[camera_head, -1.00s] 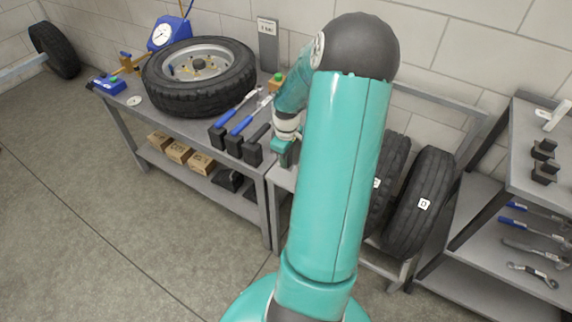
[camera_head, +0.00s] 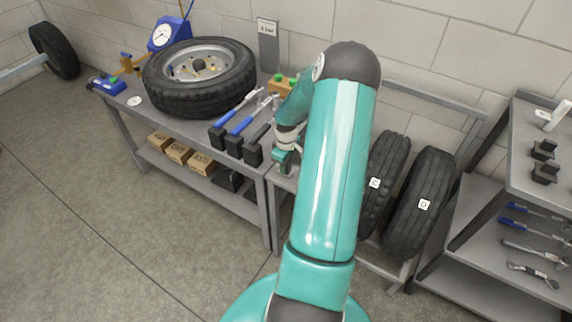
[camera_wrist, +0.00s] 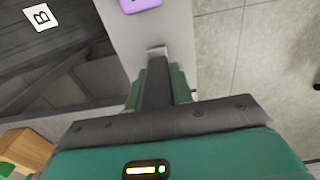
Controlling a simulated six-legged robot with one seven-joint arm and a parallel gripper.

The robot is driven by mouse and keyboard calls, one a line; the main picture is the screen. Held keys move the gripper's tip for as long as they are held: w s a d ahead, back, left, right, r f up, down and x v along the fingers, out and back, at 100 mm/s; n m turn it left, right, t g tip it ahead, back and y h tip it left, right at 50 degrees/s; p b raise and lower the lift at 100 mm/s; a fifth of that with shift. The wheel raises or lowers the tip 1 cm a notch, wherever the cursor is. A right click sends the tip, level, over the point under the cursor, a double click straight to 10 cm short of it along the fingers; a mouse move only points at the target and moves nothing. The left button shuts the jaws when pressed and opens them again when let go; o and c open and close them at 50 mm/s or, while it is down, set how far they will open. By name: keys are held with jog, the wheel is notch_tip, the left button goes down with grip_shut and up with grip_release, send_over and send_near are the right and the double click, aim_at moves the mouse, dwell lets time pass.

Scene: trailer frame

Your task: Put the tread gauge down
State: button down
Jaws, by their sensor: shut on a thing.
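The tread gauge (camera_wrist: 157,80) shows in the wrist view as a dark bar with a light grey end. My gripper (camera_wrist: 158,98) is shut on it, with a green finger on each side. In the head view my gripper (camera_head: 284,160) points down by the right end of the workbench, over a narrow grey surface (camera_head: 286,182). The gauge cannot be made out there. In the wrist view the gauge lies over a pale grey surface (camera_wrist: 122,38); I cannot tell whether it touches it. A purple piece (camera_wrist: 141,4) sits on that surface beyond the gauge's end.
The workbench (camera_head: 118,103) holds a wheel (camera_head: 200,90), blue-handled tools (camera_head: 240,125) and a wooden block (camera_head: 279,86) with green tops. Tyres C (camera_head: 384,170) and D (camera_head: 420,205) stand in a rack to the right. A tyre marked B (camera_wrist: 50,40) shows in the wrist view.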

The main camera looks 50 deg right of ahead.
jog(key=shift+f, duration=0.15)
jog(key=c, duration=1.2)
grip_release()
jog(key=shift+c, duration=0.2)
